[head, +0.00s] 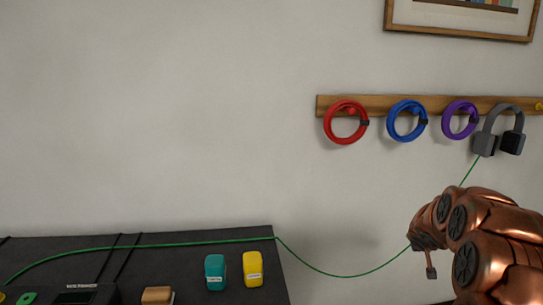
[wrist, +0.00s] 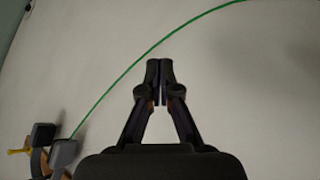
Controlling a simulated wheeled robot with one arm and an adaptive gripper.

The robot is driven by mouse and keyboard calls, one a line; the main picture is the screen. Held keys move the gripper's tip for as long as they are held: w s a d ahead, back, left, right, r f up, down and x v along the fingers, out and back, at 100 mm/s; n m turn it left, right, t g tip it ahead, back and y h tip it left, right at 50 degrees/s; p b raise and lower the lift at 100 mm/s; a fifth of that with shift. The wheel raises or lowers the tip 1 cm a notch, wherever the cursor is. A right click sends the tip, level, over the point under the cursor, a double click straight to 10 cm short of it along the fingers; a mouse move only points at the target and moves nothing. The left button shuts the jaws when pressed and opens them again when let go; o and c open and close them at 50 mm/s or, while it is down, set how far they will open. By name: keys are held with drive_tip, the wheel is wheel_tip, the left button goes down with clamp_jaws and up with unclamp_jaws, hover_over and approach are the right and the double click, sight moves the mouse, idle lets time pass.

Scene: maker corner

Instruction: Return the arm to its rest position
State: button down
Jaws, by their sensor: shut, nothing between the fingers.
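My copper-coloured arm (head: 490,245) reaches in from the right edge of the head view, in front of the wall. My gripper (wrist: 160,70) is in the middle of the wrist view, with its two dark fingers together at the tips and nothing between them. In the head view the end of the arm is small and partly hidden by its own links, so the fingers are hard to make out there.
A wooden rail (head: 385,104) holds red (head: 328,122), blue (head: 391,125) and purple (head: 446,124) rings and grey headphones (head: 484,145). A green cable (head: 345,276) runs from the headphones to a dark bench (head: 190,247) with teal (head: 215,273) and yellow (head: 252,269) items.

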drive_tip(key=s+a+r+g+p, duration=0.2)
drive_tip(key=s+a+r+p, duration=0.25)
drive_tip(key=s+r, duration=0.35)
drive_tip(key=s+a+r+g+p, duration=0.25)
drive_tip(key=s+a+r, duration=0.35)
drive_tip(key=s, duration=0.3)
drive_tip(key=s+a+r+g+y+p, duration=0.1)
drive_tip(key=s+a+r+p, duration=0.2)
drive_tip(key=s+a, duration=0.3)
drive_tip(key=s+a+r+g+y+p, duration=0.2)
drive_tip(key=s+a+r+p, duration=0.2)
drive_tip(key=s, duration=1.1)
drive_tip(key=s+a+r+n+g+y+p, duration=0.1)
drive_tip(key=s+a+r+y+p, duration=0.1)
drive_tip(key=s+a, duration=0.5)
drive_tip(key=s+r+p, duration=0.1)
drive_tip(key=s+p, duration=0.1)
drive_tip(key=s, duration=0.2)
drive_tip(key=shift+s+a+r+g+p, duration=0.15)
drive_tip(key=shift+s+a+g+p, duration=0.15)
drive_tip(key=shift+a+g, duration=0.1)
